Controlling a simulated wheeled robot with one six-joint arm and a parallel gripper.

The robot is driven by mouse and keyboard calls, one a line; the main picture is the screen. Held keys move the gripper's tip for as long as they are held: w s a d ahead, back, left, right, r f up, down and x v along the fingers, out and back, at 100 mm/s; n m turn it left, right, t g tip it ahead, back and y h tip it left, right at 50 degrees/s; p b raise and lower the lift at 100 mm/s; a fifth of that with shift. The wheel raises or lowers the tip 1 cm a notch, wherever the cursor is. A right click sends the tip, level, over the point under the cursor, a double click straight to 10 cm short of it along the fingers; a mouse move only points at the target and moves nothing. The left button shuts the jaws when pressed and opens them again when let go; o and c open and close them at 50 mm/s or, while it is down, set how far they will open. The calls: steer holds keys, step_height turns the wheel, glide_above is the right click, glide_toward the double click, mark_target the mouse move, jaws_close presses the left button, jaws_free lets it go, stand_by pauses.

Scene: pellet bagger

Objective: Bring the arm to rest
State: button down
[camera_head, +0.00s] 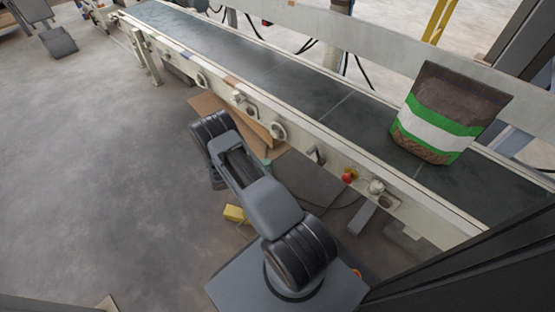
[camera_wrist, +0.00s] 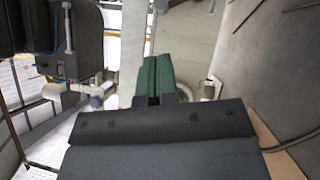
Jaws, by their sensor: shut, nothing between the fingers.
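My gripper (camera_wrist: 153,80) shows in the wrist view with its two green fingers together and nothing between them. In the head view my arm (camera_head: 262,200) rises from its base and folds beside the conveyor. Most of my gripper is hidden there behind the arm; a small green tip shows near the conveyor's side.
A conveyor (camera_head: 290,88) with a dark belt runs along the arm's far side. A brown, green and white bag (camera_head: 437,113) stands on the belt at the right. A red button (camera_head: 347,177) is on the conveyor's side. Open floor (camera_head: 90,180) lies to the left.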

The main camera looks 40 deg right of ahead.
steer(key=shift+w+a, duration=0.3)
steer(key=shift+a, duration=0.2)
steer(key=s+a+r+n+t+y+p, duration=0.1)
steer(key=s+a+r+t+y+p, duration=0.2)
steer(key=r+p, duration=0.9)
steer(key=s+a+r+n+t+y+p, duration=0.1)
steer(key=s+a+r+t+y+p, duration=0.2)
steer(key=r, duration=2.6)
steer(key=s+a+r+n+t+y+p, duration=0.1)
steer(key=s+a+r+t+y+p, duration=0.2)
steer(key=r+p, duration=1.8)
steer(key=a+t+y+p, duration=0.1)
steer(key=a+t+y, duration=0.2)
steer(key=a+y, duration=0.5)
steer(key=shift+s+a+r+t+y, duration=0.15)
steer(key=shift+a+r+t+y, duration=0.15)
steer(key=shift+a+r+t, duration=0.15)
steer(key=shift+a+f, duration=0.1)
steer(key=shift+f, duration=0.05)
